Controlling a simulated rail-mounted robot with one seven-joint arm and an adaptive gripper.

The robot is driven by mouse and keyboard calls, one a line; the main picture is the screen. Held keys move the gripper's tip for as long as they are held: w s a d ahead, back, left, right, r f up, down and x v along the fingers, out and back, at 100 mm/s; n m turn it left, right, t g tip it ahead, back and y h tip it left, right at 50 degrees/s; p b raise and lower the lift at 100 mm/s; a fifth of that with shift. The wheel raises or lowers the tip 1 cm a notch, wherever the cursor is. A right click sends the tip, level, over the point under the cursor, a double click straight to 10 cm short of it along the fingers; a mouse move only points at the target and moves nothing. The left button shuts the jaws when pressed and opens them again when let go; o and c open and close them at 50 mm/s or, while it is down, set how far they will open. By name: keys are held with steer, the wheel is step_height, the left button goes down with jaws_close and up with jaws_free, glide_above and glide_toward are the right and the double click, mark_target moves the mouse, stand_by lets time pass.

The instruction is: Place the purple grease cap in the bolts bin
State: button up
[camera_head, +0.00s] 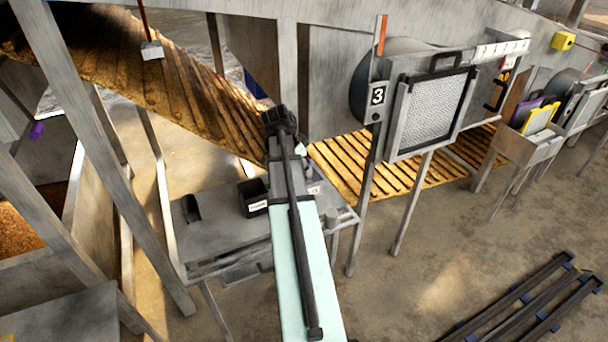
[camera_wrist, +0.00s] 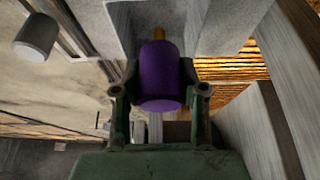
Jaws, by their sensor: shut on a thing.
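The purple grease cap (camera_wrist: 160,78) sits between the two fingers of my gripper (camera_wrist: 160,92) in the wrist view. The fingers are shut on its sides. A small brass-coloured piece (camera_wrist: 159,34) shows just beyond the cap's far end, against grey metal. I cannot tell whether the cap still touches it. A black bin with a white label (camera_head: 254,208) stands on the grey table left of my arm. Its label is too small to read, so I cannot tell whether it is the bolts bin.
The grey table (camera_head: 222,230) also holds a dark upright object (camera_head: 191,208). Another small purple piece (camera_head: 37,131) shows at the far left. Metal posts (camera_head: 362,215) and a slatted wooden conveyor (camera_head: 395,170) surround my arm. A dark rack (camera_head: 530,305) lies on the floor.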

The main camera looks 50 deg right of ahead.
steer(key=shift+f, duration=1.75)
steer(key=shift+f, duration=0.1)
steer(key=o, duration=0.9)
steer(key=shift+r+p, duration=0.2)
steer(key=shift+p, duration=0.1)
steer(key=b+v, duration=0.1)
steer(key=v, duration=1)
steer(key=shift+a+r+b, duration=0.2)
steer(key=shift+r+b, duration=0.2)
